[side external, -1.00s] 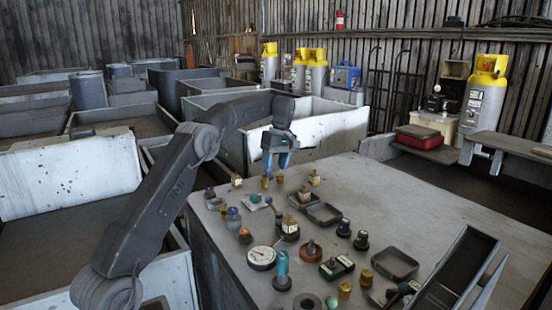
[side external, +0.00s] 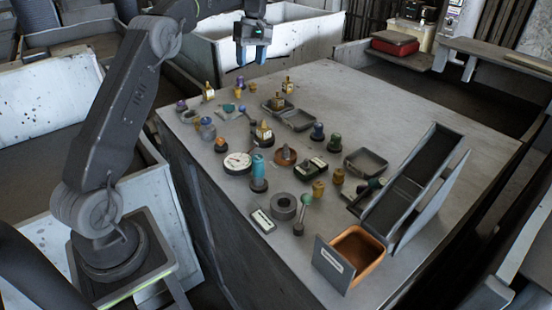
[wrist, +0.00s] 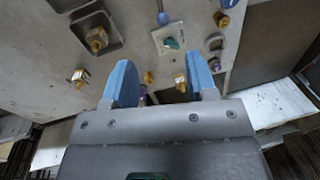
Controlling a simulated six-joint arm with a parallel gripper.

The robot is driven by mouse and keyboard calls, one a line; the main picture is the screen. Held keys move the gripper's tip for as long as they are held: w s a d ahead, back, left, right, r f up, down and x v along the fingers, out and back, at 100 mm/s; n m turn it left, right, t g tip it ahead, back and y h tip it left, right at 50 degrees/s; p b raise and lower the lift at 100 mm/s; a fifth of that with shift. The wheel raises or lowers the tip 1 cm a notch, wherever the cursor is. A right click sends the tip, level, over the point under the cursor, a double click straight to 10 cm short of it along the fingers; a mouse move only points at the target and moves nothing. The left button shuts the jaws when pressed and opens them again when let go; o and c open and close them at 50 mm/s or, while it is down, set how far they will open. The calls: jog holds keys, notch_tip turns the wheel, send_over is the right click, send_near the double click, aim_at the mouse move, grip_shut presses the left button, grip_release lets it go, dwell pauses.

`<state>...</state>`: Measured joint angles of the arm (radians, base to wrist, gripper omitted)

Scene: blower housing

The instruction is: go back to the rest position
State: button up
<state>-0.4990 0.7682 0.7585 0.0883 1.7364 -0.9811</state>
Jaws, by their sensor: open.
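My gripper (side external: 251,58) is above the far edge of the grey table (side external: 385,105) in the side view, pointing down. Its two blue fingers are apart, and nothing is between them that I can make out as held. In the wrist view the open fingers (wrist: 162,88) point toward the table's edge. Small brass fittings (wrist: 78,78) and a teal-topped part (wrist: 172,43) lie on the table below, apart from the fingers.
The table holds many small parts, a white dial gauge (side external: 237,162), a blue cylinder (side external: 258,170), shallow trays (side external: 366,163), an orange-lined bin (side external: 352,254) and a sloped chute (side external: 412,185). White-walled crates (side external: 310,38) stand behind. The table's far right is bare.

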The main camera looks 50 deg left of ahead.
jog(key=s+d+r+m+t, duration=0.2)
jog(key=s+d+r+m, duration=0.3)
jog(key=d, duration=0.4)
jog(key=s+d+r+m+t, duration=0.2)
jog(key=s+d+r+m, duration=0.15)
jog(key=s+d, duration=0.4)
jog(key=s+d+f+m+t, duration=0.1)
jog(key=s+d+f+m, duration=0.3)
jog(key=s, duration=0.4)
jog(key=s+d+f+m+t, duration=0.2)
jog(key=s+d+f+m, duration=0.2)
jog(key=s+d, duration=0.3)
jog(key=shift+s+d+f, duration=0.15)
jog(key=shift+s+f, duration=0.35)
jog(key=shift+s, duration=0.1)
jog(key=shift+m, duration=0.25)
